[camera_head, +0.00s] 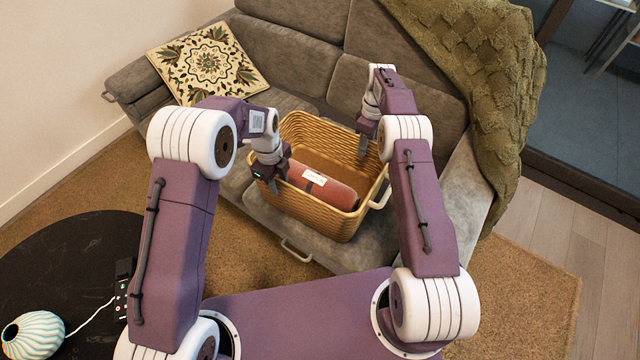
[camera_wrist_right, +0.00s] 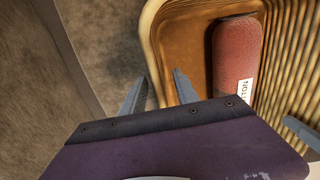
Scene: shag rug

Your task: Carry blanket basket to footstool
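The blanket basket (camera_head: 345,224) is a tan woven box with a pale side handle (camera_head: 380,198). It stands upright on the grey sofa seat (camera_head: 268,215). A rolled red blanket (camera_head: 322,190) with a white label lies inside; it also shows in the right wrist view (camera_wrist_right: 236,60). My left gripper (camera_head: 268,182) is at the basket's left rim; its finger gap is unclear. My right gripper (camera_head: 363,143) is at the far right rim. In the right wrist view its fingers (camera_wrist_right: 160,90) are apart, one on each side of the rim. I cannot identify a separate footstool.
A patterned cushion (camera_head: 208,62) lies at the sofa's left end. A green knitted throw (camera_head: 485,75) drapes over its right side. A dark round table (camera_head: 60,250) with a ribbed pale object (camera_head: 35,333) is at lower left. Shag rug (camera_head: 525,295) shows at lower right.

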